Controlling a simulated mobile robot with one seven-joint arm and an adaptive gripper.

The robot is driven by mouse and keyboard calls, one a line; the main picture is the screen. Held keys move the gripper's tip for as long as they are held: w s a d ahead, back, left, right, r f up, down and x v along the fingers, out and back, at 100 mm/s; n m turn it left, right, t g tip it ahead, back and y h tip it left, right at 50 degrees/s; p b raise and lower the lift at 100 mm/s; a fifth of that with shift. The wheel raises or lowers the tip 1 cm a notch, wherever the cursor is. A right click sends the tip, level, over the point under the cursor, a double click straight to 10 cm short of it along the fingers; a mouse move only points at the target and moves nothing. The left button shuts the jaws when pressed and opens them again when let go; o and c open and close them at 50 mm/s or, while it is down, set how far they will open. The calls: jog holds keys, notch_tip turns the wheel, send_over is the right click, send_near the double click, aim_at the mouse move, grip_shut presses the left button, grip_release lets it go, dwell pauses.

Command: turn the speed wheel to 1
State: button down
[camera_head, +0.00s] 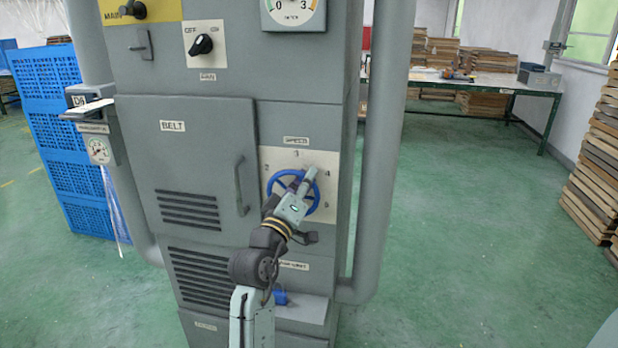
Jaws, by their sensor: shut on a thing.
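The blue speed wheel (270,186) is mounted on a pale dial plate (283,158) on the grey cabinet's right part, under a SPEED label. Numbers 2, 3, 4 and 5 can be made out around it from left over the top to the right. The 1 is not visible; my arm covers the lower left of the plate. My gripper (308,180) reaches up from below, in front of the wheel, and is shut on it at the upper right, near the 4. My gripper and wrist hide much of the hub, and I cannot read the wheel's pointer.
The BELT door (190,165) with its vertical handle (238,185) is left of the wheel. A small black lever (305,237) sits just below it. A thick grey pipe (385,150) runs down the right side. Green floor (470,240) is clear to the right.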

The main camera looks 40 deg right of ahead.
jog(key=shift+w+a+r+n, duration=0.15)
jog(key=shift+a+r+n, duration=0.15)
jog(key=shift+r+n, duration=0.3)
jog(key=c, duration=1.7)
grip_release()
jog(key=shift+o, duration=0.2)
jog(key=shift+f, duration=0.1)
jog(key=v, duration=1.2)
jog(key=shift+f, duration=0.1)
